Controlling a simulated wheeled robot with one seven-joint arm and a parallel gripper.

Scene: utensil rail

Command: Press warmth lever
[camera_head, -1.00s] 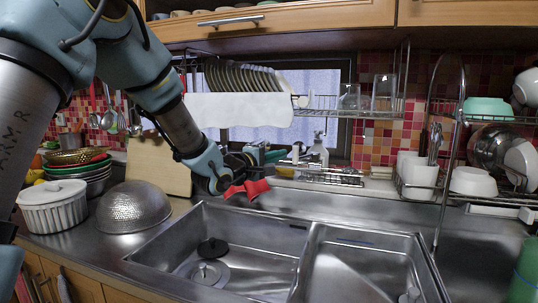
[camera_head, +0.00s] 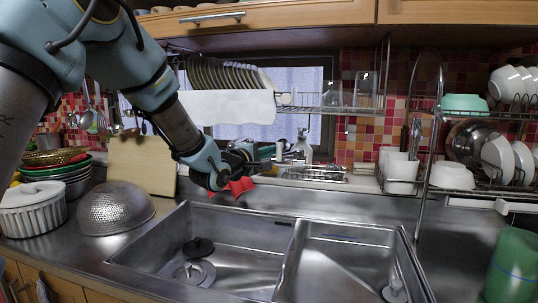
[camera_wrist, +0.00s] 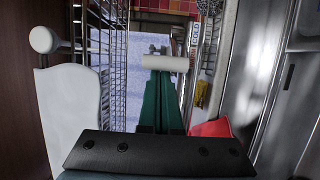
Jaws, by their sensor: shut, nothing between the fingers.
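A small pale tap part (camera_head: 283,149) stands behind the sink, just right of my gripper (camera_head: 268,152) in the head view. In the wrist view a white cylinder (camera_wrist: 165,63), likely part of the tap, lies right at the tips of my gripper's green fingers (camera_wrist: 160,78). The fingers are together with nothing between them. I cannot tell whether they touch the cylinder. The cylinder hides what is directly behind it.
A red item (camera_head: 238,187) is just below my gripper. A metal colander (camera_head: 115,209) is left and a green container (camera_head: 513,262) right.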

